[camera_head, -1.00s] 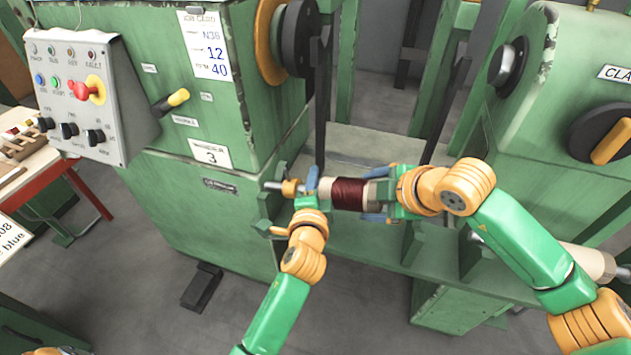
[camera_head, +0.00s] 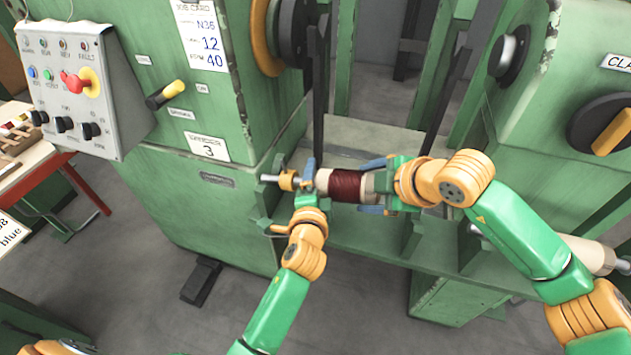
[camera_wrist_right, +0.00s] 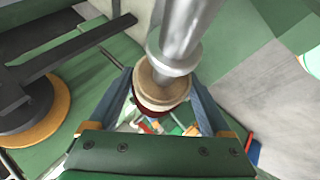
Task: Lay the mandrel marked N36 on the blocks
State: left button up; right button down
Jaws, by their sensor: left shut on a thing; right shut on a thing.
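The mandrel (camera_head: 346,186) has a pale body with a dark red wire winding, and a grey shaft end sticks out at its left. It lies roughly level above the machine's bed. My left gripper (camera_head: 309,183) is shut on its left end. My right gripper (camera_head: 376,187) is shut on its right end; the right wrist view shows a pale flange (camera_wrist_right: 162,86) and grey shaft between the blue fingers. Green blocks stand below, one at the left (camera_head: 268,205) and one at the right (camera_head: 412,240). Contact with them cannot be told. No mark on the mandrel is readable.
A card (camera_head: 203,38) on the green winding machine reads N36. A dark round faceplate (camera_head: 293,35) is behind left, and a green tailstock housing (camera_head: 560,95) is at the right. Dark upright bars rise behind the mandrel. Another pale mandrel (camera_head: 590,255) lies at the right.

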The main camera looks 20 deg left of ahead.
jog(key=shift+w+f, duration=0.1)
jog(key=shift+f, duration=0.2)
pick_arm(q)
jog(key=v, duration=1.2)
jog(key=shift+d, duration=0.15)
